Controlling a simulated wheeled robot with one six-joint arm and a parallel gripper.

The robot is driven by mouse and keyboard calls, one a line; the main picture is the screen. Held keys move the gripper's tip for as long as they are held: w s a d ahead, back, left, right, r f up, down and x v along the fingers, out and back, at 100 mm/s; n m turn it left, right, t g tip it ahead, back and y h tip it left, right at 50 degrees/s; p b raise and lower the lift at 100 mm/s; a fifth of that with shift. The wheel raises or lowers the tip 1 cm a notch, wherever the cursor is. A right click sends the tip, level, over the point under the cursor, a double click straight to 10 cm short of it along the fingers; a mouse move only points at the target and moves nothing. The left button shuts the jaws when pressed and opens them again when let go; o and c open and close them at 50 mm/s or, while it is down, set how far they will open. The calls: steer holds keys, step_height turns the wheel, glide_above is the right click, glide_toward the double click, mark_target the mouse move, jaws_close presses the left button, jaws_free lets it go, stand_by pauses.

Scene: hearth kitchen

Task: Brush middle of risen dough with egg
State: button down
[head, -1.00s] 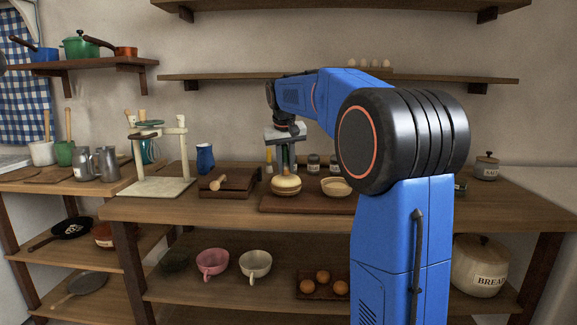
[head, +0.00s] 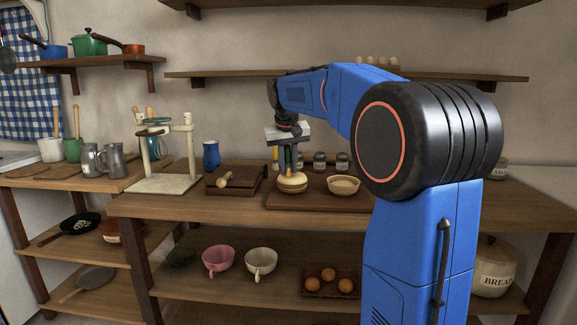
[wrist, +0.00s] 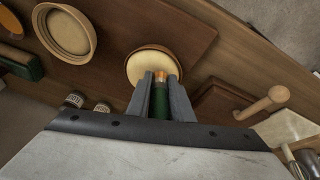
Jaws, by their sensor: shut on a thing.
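The round, pale dough (head: 292,184) sits on a dark board (head: 320,203) on the table. It also shows in the wrist view (wrist: 150,62), just ahead of my fingertips. My gripper (head: 290,165) points down over it, shut on a brush with a green handle and a copper-coloured ferrule (wrist: 160,77). The brush end is at or just above the dough's top; I cannot tell whether it touches. The bristles are mostly hidden. A pale bowl (head: 343,185), also in the wrist view (wrist: 66,30), stands right of the dough. I cannot make out the egg wash.
Several small jars (head: 319,161) stand behind the board. A dark block with a wooden tool (head: 224,180) lies to the left, near a pale stand (head: 165,183) and a blue cup (head: 211,155). Eggs (head: 328,275) lie on the lower shelf.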

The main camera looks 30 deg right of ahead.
mark_target(288, 146)
steer(key=shift+w+d, duration=0.45)
steer(key=shift+w, duration=0.25)
steer(key=shift+w+d, duration=0.4)
steer(key=shift+w, duration=0.25)
steer(key=shift+s, duration=0.1)
steer(key=shift+s+a+r, duration=0.1)
steer(key=shift+s+a, duration=0.35)
steer(key=shift+s, duration=0.2)
steer(key=shift+s+a, duration=0.4)
steer(key=shift+s, duration=0.25)
steer(key=shift+r, duration=0.1)
steer(key=shift+r, duration=2.95)
steer(key=shift+r, duration=1.45)
